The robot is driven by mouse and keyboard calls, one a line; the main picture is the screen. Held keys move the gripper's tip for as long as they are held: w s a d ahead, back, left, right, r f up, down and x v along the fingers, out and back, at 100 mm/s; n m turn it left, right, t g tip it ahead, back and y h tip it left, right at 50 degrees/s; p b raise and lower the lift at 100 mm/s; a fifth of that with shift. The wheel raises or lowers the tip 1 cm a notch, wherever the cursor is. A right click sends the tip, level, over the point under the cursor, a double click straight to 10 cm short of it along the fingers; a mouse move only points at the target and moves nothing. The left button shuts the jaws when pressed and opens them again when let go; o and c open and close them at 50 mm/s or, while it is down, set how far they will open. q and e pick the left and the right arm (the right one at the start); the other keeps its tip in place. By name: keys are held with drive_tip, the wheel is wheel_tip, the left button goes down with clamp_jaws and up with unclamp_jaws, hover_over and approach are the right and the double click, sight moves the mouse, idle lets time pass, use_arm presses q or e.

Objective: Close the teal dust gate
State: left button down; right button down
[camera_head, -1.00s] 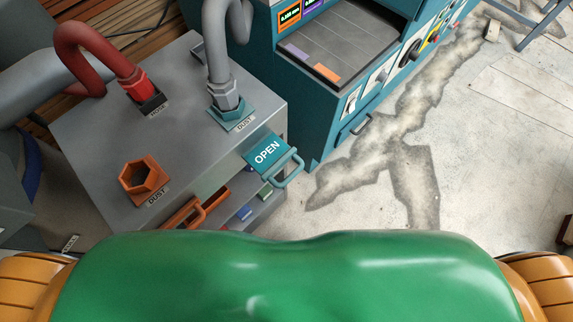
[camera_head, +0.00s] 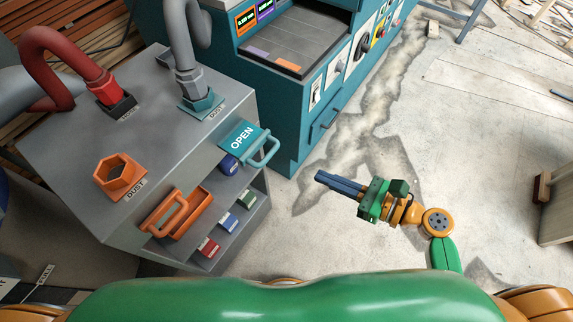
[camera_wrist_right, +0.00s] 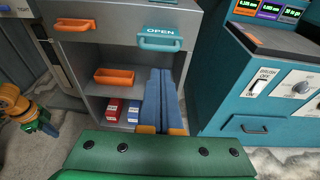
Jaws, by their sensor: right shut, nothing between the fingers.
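The teal dust gate (camera_head: 243,137) is a flat plate marked OPEN with a loop handle (camera_head: 264,150), sticking out of the front of the grey cabinet near its right end. Its handle also shows in the right wrist view (camera_wrist_right: 163,42). My right gripper (camera_head: 320,178) is shut and empty, its blue fingers together and pointing left toward the cabinet, to the right of the handle and apart from it. In the right wrist view the fingers (camera_wrist_right: 164,75) point up, just below the teal handle in the picture.
The grey cabinet (camera_head: 90,190) has an orange gate handle (camera_head: 170,215) at its left, an orange tray (camera_head: 195,212), and several small boxes on shelves. A teal machine (camera_head: 285,105) stands close to the cabinet's right. Cracked floor (camera_head: 340,260) is open around my right arm.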

approach(258, 145)
wheel_tip(258, 145, down, 3)
drive_tip(key=w+a, duration=0.2)
drive_tip(key=shift+s+a+r, duration=0.2)
drive_tip(key=shift+s+r, duration=0.05)
drive_tip(key=shift+s, duration=0.05)
drive_tip(key=x, duration=0.3)
drive_tip(key=r+x, duration=0.1)
drive_tip(key=x, duration=0.2)
drive_tip(key=shift+w+a+r, duration=0.15)
drive_tip(key=shift+w+a, duration=0.15)
drive_tip(key=shift+w, duration=0.1)
drive_tip(key=shift+w+a, duration=0.15)
drive_tip(key=shift+a, duration=0.1)
drive_tip(key=shift+r, duration=0.1)
